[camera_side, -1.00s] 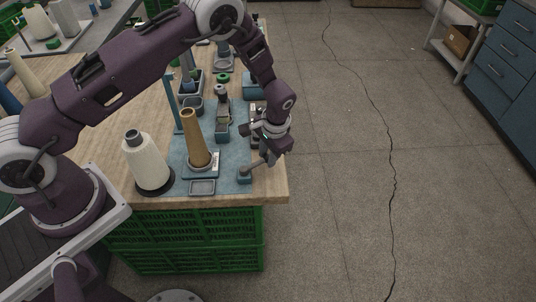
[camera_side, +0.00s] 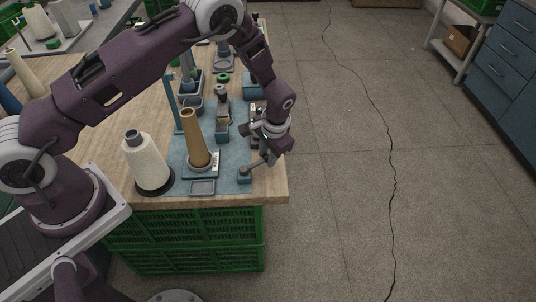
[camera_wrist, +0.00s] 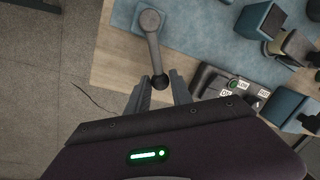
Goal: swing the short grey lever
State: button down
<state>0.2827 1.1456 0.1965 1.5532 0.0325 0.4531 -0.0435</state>
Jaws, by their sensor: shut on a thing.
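The short grey lever (camera_wrist: 153,45) has a round pivot on a blue block and a dark ball knob (camera_wrist: 160,82) at its free end. In the side view the lever (camera_side: 254,168) stands at the near right corner of the blue mat, its arm slanting up to the right. My gripper (camera_wrist: 160,92) is shut on the knob end of the lever, with one finger on each side. In the side view my gripper (camera_side: 268,157) comes down on the lever from above and partly hides its end.
A brown cone (camera_side: 195,140) stands on a holder left of the lever, with a cream yarn cone (camera_side: 147,162) further left. A small grey tray (camera_side: 202,187) lies in front. A panel with a green button (camera_wrist: 233,84) sits close right of my fingers. The table's right edge is close.

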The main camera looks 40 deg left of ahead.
jog(key=shift+a, duration=0.1)
jog(key=a+n, duration=0.1)
jog(key=n, duration=0.1)
jog(key=a+n, duration=0.1)
jog(key=shift+w+a+n+g, duration=0.2)
jog(key=shift+a+n+g, duration=0.05)
jog(key=shift+n+g, duration=0.15)
jog(key=n, duration=0.1)
jog(key=a+n, duration=0.2)
jog(key=shift+s+a+n+g, duration=0.2)
jog(key=shift+s+n+g, duration=0.1)
jog(key=shift+n, duration=0.1)
jog(key=a+n, duration=0.1)
jog(key=s+a+n, duration=0.1)
jog(key=n, duration=0.1)
jog(key=shift+g+h, duration=0.3)
jog(key=shift+s+a+n, duration=0.4)
jog(key=shift+n, duration=0.45)
jog(key=shift+s+a+n, duration=0.35)
jog(key=shift+n, duration=0.5)
jog(key=shift+h, duration=0.3)
jog(key=c, duration=1.1)
grip_release()
jog(key=shift+c, duration=0.2)
